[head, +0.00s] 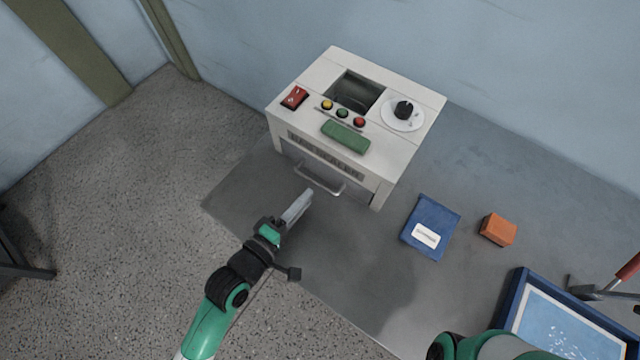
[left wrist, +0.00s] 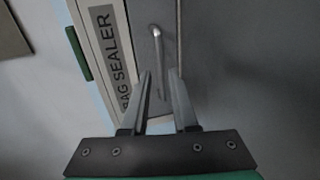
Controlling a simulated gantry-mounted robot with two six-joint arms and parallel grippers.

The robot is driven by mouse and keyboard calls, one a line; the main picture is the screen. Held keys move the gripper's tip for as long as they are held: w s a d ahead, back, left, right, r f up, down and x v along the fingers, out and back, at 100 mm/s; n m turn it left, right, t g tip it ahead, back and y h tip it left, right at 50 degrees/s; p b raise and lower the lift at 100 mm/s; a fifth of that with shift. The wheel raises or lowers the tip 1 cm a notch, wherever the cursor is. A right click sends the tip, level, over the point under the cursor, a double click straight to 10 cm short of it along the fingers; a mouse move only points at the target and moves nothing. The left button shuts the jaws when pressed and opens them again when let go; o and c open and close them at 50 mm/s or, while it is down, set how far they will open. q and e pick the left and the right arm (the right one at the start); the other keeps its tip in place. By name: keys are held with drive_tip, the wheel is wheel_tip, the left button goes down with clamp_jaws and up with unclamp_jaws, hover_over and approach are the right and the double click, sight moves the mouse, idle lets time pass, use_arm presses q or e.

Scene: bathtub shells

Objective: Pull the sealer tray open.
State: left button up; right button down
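The bag sealer (head: 400,150) is a white box machine on the grey table against the wall. Its grey tray front (head: 296,152), below the slotted label strip, carries a silver bar handle (head: 320,184). The tray looks flush with the housing. My left gripper (head: 305,198) is just in front of the handle. In the left wrist view the gripper (left wrist: 161,75) is open, and the handle (left wrist: 157,45) lies ahead, lined up with the gap between the fingers. Whether a finger touches it I cannot tell. My right gripper is out of view.
On the sealer top are a red switch (head: 293,97), small buttons, a green pad (head: 345,136) and a black knob (head: 403,110). A blue pouch (head: 443,212), orange block (head: 498,229) and blue-framed tray (head: 513,290) lie right. The table before the sealer is clear.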

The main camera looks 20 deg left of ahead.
sight(319, 184)
use_arm(q)
drive_tip(key=b+x, duration=0.1)
drive_tip(key=x, duration=0.4)
drive_tip(key=shift+w+f+b, duration=0.1)
drive_tip(key=shift+w+b, duration=0.05)
drive_tip(key=shift+b, duration=0.15)
drive_tip(key=shift+w+d, duration=0.2)
drive_tip(key=shift+w, duration=0.35)
drive_tip(key=shift+c, duration=0.3)
clamp_jaws()
